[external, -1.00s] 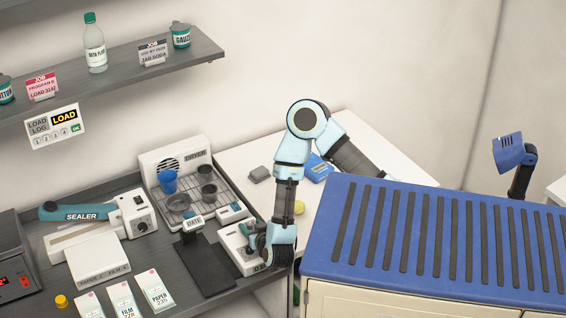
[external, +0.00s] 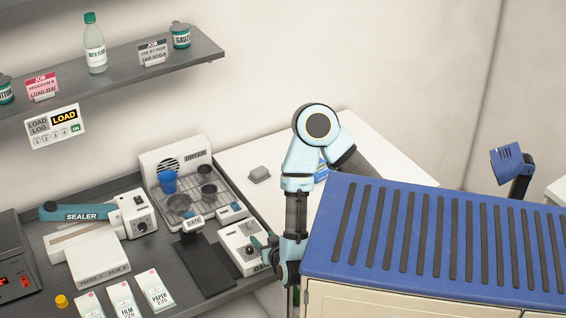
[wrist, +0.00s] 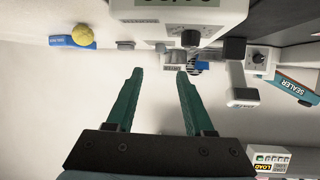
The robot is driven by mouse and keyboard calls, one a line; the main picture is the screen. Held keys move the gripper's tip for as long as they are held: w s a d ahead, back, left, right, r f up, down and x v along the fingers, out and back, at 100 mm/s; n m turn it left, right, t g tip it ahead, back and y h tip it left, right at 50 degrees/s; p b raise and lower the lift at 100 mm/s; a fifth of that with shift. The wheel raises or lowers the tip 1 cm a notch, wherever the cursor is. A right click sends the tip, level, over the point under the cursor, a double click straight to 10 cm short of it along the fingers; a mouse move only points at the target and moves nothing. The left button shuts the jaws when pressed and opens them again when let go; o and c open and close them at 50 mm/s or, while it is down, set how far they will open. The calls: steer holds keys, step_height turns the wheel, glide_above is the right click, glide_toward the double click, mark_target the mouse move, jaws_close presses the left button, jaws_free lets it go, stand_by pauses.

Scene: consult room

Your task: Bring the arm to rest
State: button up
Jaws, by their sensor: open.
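My arm (external: 296,215) hangs down from its elbow between the grey bench and my blue-topped base. In the external view its end is low, by the bench's right edge, beside a white device with a knob (external: 243,247). My gripper (external: 263,250) is partly hidden there by my own arm. In the wrist view the two green fingers of my gripper (wrist: 158,72) are apart with nothing between them. The white device (wrist: 190,22) shows beyond the fingertips at the top of that view. I cannot tell whether any finger touches it.
The dryer rack (external: 215,195) with a blue cup (external: 168,182) and dark bowls, the sealer (external: 80,212) and several packets crowd the bench. A shelf (external: 110,75) is above. A white table (external: 390,175) behind my arm holds a grey item (external: 259,174) and a blue box.

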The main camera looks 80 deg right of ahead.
stand_by(0.3)
steer(key=w+y, duration=0.1)
steer(key=w+a+n+y, duration=0.1)
steer(key=w+y, duration=0.1)
steer(key=w+a+n+t+y+p, duration=0.1)
steer(key=w+y, duration=0.1)
steer(key=shift+a+f, duration=0.15)
steer(key=shift+f, duration=0.05)
steer(key=shift+w+a+r+n+y, duration=0.1)
steer(key=shift+a+n+y, duration=0.2)
steer(key=shift+y, duration=0.3)
steer(key=shift+a+r+n+y, duration=0.1)
steer(key=shift+a+n+y, duration=0.2)
steer(key=shift+y, duration=0.3)
steer(key=shift+s+a+r+n+g+y, duration=0.1)
steer(key=shift+s+a+n+g+y, duration=0.15)
steer(key=shift+n+g+y, duration=0.2)
steer(key=s+d+n+g+y, duration=0.1)
steer(key=s+d+n+g, duration=0.1)
steer(key=s, duration=0.6)
steer(key=s+d+r+n+g+y+b, duration=0.1)
steer(key=s+d+n+g, duration=0.1)
steer(key=s+g, duration=0.3)
steer(key=s+n, duration=0.1)
steer(key=s, duration=0.2)
steer(key=shift+s+n, duration=0.2)
steer(key=shift+n, duration=0.15)
steer(key=shift+o, duration=0.4)
steer(key=shift+a, duration=0.1)
